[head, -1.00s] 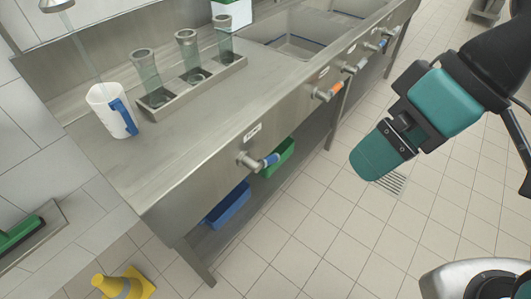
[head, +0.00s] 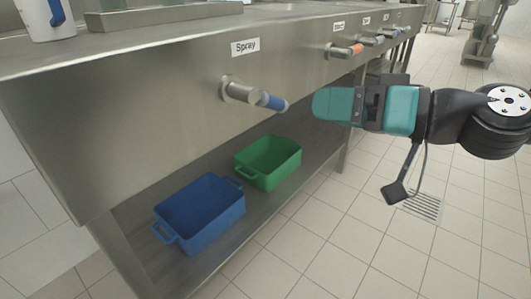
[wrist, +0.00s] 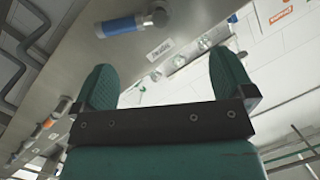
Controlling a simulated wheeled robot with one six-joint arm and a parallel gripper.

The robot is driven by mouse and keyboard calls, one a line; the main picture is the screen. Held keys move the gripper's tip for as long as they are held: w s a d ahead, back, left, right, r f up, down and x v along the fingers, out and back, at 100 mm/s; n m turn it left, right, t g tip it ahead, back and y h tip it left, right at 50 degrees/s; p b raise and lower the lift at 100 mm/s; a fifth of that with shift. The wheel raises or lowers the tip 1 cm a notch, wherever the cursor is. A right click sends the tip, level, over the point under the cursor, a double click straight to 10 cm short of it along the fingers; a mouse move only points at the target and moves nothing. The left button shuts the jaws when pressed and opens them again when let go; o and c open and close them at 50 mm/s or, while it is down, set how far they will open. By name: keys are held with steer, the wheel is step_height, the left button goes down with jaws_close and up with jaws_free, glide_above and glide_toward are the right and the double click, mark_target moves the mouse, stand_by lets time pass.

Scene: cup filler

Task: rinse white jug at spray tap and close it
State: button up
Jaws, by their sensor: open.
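The spout is out of view.
A blue bin (head: 200,213) and a green bin (head: 268,162) sit on the low shelf below the valve. More labelled valves (head: 345,50) line the counter front further right. The tiled floor (head: 380,240) in front is clear.

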mark_target(274, 109)
steer(key=w+d+f+m+t+b, duration=0.2)
steer(key=w+f+t+b, duration=0.1)
steer(key=f+b, duration=0.25)
steer(key=p+x, duration=0.3)
steer(key=x, duration=0.2)
steer(key=p+x, duration=0.2)
steer(key=x, duration=0.4)
steer(key=w+p+x, duration=0.1)
steer(key=p+x, duration=0.2)
steer(key=x, duration=0.3)
steer(key=shift+d+p, duration=0.35)
steer(key=shift+d, duration=0.05)
steer(key=shift+f, duration=0.1)
